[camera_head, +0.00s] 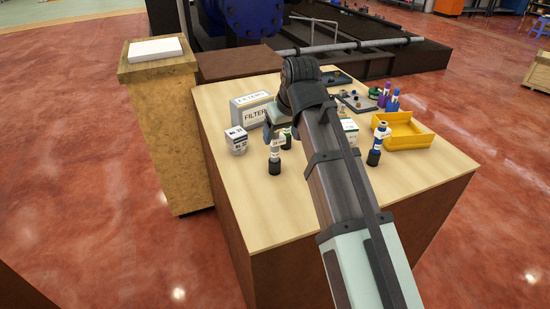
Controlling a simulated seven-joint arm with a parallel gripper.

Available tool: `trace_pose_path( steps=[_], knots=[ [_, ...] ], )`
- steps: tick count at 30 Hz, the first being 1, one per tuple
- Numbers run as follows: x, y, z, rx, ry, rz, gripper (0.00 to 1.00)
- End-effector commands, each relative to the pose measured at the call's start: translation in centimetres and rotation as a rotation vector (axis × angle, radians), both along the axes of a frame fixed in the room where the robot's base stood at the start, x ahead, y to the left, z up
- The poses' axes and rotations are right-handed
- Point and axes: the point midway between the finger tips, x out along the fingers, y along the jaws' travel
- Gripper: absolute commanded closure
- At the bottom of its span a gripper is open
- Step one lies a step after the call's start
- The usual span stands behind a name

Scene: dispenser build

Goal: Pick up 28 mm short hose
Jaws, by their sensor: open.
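My arm reaches over a light wooden table from the front, and my gripper (281,128) points down over its middle. Its fingers are small and partly hidden by my wrist. Below the gripper are two short dark upright pieces with pale labels: one (275,158) in front and one (287,138) with a green band just behind it. A third similar piece (375,148) with a blue band stands right of my arm. The label lettering is too small to tell surely which is the 28 mm short hose. I see nothing held.
A yellow bin (408,134), purple-topped bottles (390,98) and a dark tray (357,101) are at the right. The table's front left is clear.

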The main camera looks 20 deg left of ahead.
Motion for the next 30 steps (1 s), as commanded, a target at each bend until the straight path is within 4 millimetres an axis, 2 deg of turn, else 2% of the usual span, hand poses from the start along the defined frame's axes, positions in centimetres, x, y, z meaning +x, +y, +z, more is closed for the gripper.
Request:
trace_pose_path(
  steps=[5,17,25,30],
  knots=[
    [0.3,0.4,-0.7,-0.001,0.001,0.000,0.26],
    [1.6,2.0,-4.3,-0.001,0.001,0.000,0.26],
    [1.7,2.1,-4.5,-0.001,0.001,0.000,0.26],
    [1.7,2.1,-4.5,-0.001,0.001,0.000,0.42]
  ],
)
